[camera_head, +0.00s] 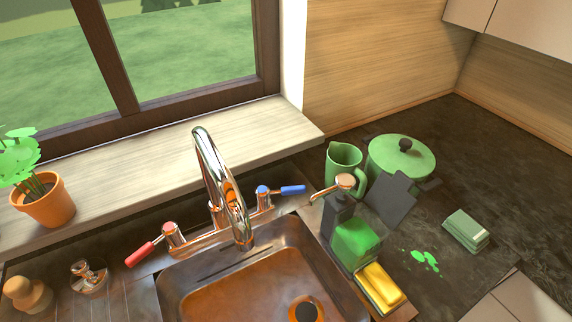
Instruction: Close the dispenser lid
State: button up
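The dispenser (338,217) stands at the right rim of the sink in the head view. It has a dark body, a clear section with green contents, and a copper pump spout on top. Its dark flat lid (391,199) appears open, tilted up on the right side of the body. The hinge is hard to make out. My gripper is not in the picture.
The sink (262,272) and faucet (222,190) lie left of the dispenser. A yellow sponge (379,286) is in front, with a green spill (424,260) to the right. Folded green cloths (466,231) lie far right.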

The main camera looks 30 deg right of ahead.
aim_at(391, 198)
jog(key=k, duration=1)
